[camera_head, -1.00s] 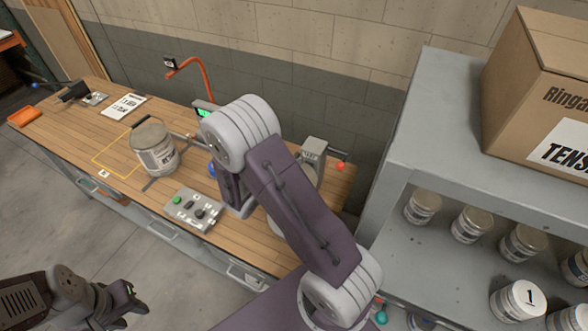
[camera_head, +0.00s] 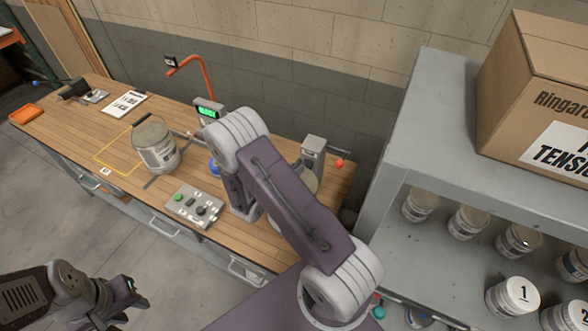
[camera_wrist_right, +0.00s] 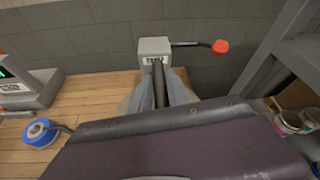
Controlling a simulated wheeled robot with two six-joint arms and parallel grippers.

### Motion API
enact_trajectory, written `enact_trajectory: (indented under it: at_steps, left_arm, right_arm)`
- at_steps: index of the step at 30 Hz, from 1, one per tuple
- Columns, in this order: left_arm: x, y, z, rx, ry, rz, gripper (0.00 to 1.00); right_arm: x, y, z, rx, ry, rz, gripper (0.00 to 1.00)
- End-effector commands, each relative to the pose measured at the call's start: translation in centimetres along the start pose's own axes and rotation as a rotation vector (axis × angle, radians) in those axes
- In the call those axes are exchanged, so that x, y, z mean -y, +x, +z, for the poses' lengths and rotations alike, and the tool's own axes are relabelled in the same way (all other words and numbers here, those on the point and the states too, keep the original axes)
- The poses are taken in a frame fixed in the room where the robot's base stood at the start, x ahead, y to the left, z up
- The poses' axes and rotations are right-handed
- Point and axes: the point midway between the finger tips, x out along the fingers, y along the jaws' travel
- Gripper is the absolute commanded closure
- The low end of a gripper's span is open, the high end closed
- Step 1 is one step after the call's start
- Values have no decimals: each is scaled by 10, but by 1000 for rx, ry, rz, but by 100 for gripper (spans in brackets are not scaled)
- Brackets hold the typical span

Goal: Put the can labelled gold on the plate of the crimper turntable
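The crimper (camera_head: 313,155) stands at the right end of the wooden bench, with a red-knobbed lever; its head also shows in the right wrist view (camera_wrist_right: 154,48). A round pale part, perhaps its turntable plate (camera_head: 307,182), is mostly hidden behind my right arm. I cannot read "gold" on any can; several labelled cans stand on the grey shelf at right. My right gripper is hidden behind its own arm in the head view, and an arm link covers the lower wrist view. My left gripper (camera_head: 130,299) is at lower left, in front of the bench and away from the cans.
A large can (camera_head: 155,146) stands on the bench (camera_head: 85,130). A control box (camera_head: 194,206), a scale with a green display (camera_head: 208,112), and a blue spool (camera_wrist_right: 39,131) are nearby. The grey shelf (camera_head: 425,110) bears a cardboard box (camera_head: 535,95).

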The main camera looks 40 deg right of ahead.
Motion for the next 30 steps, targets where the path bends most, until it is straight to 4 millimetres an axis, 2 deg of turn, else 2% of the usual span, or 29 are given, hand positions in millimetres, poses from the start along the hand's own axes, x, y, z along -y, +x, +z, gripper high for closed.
enact_trajectory:
  at_steps: [13,17,24,30]
  left_arm:
    - [0,-3,0,-1,0,0,64]
    - [0,7,1,0,0,0,64]
    - [0,19,2,0,0,0,64]
    - [0,23,2,0,0,0,64]
  right_arm:
    - [0,-4,4,1,0,2,62]
    - [-2,-28,1,2,0,7,62]
    - [-2,-83,2,2,1,8,62]
    - [0,-114,3,2,0,3,62]
